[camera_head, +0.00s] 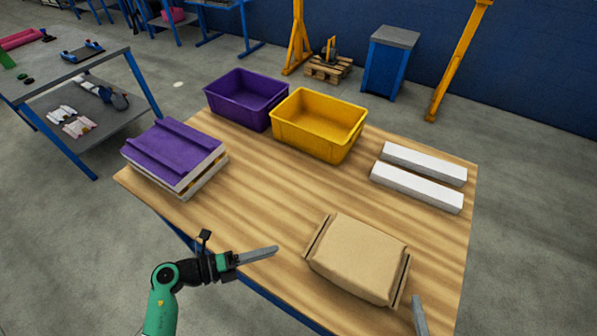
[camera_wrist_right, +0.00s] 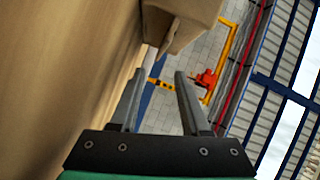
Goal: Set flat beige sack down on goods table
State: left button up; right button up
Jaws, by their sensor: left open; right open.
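The flat beige sack (camera_head: 358,258) lies flat on the wooden goods table (camera_head: 280,190), near its front right, with folded ends at its left and right. My left gripper (camera_head: 274,250) is open and empty, to the left of the sack and apart from it. My right gripper (camera_head: 417,303) is beside the sack's right end, only partly in the head view. In the right wrist view its two fingers (camera_wrist_right: 158,85) are apart with nothing between them. A tan folded edge, apparently the sack (camera_wrist_right: 185,18), is just beyond the fingertips; contact cannot be told.
A purple bin (camera_head: 245,97) and a yellow bin (camera_head: 318,125) stand at the back of the table. A stack with purple panels (camera_head: 175,150) is at the left. Two white bars (camera_head: 415,187) lie at the right. The table's middle is clear.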

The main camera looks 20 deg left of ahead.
jog(key=v, duration=0.4)
jog(key=shift+w+a, duration=0.1)
